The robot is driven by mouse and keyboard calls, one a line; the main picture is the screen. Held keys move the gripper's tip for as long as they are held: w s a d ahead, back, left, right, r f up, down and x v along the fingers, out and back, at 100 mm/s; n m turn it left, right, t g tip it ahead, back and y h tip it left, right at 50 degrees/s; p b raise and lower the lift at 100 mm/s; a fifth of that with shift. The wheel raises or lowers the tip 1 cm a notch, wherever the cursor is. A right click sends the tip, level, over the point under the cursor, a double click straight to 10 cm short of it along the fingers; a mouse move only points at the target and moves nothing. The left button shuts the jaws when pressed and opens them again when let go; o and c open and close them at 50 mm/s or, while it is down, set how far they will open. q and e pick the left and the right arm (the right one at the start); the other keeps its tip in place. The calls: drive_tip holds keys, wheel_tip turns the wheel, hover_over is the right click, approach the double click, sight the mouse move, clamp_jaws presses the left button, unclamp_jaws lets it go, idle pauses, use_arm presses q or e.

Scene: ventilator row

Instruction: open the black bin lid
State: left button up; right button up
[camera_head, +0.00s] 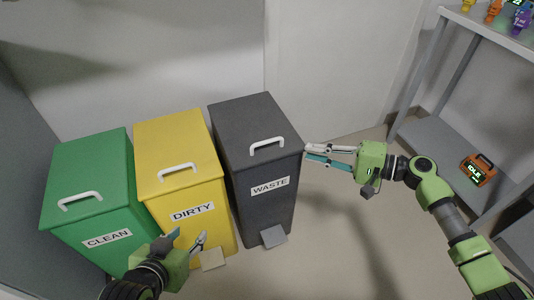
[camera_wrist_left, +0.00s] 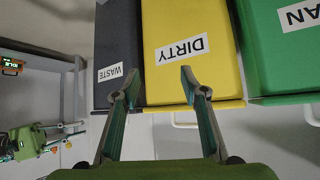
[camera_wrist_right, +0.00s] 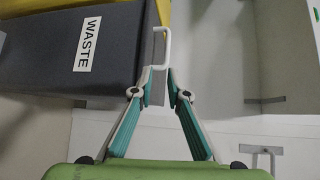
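The black bin (camera_head: 272,200) labelled WASTE stands at the right of three bins, its lid (camera_head: 252,122) shut. A white handle (camera_head: 267,146) sits near the lid's front edge. My right gripper (camera_head: 308,154) is beside the lid's right edge, its fingers pointing left. In the right wrist view its fingers (camera_wrist_right: 159,78) are apart, and the white handle (camera_wrist_right: 160,50) shows just beyond the tips; I cannot tell that they touch. My left gripper (camera_head: 188,236) is open and empty in front of the yellow bin; its spread fingers also show in the left wrist view (camera_wrist_left: 156,80).
The yellow DIRTY bin (camera_head: 180,148) and the green CLEAN bin (camera_head: 92,182) stand to the left, lids shut. A grey pedal (camera_head: 273,236) is at the black bin's foot. A grey shelf (camera_head: 440,146) with an orange device (camera_head: 478,170) stands at right. Open floor lies before it.

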sight(271, 142)
drive_tip(key=shift+y, duration=0.3)
drive_tip(key=x, duration=0.4)
drive_tip(key=b+x, duration=0.1)
drive_tip(key=x, duration=0.3)
drive_tip(key=r+x, duration=0.1)
drive_tip(key=x, duration=0.3)
drive_tip(key=shift+a+f, duration=0.1)
drive_tip(key=shift+a, duration=0.3)
use_arm(q)
drive_tip(key=w+d+r+t+h, duration=0.1)
drive_tip(key=w+d+r+t, duration=0.1)
drive_tip(key=w+r+t, duration=0.2)
drive_tip(key=shift+w+d+r, duration=0.15)
drive_tip(key=shift+w+r, duration=0.35)
drive_tip(key=shift+r, duration=1.15)
use_arm(e)
drive_tip(key=shift+w+a, duration=0.25)
drive_tip(key=shift+a, duration=0.25)
clamp_jaws()
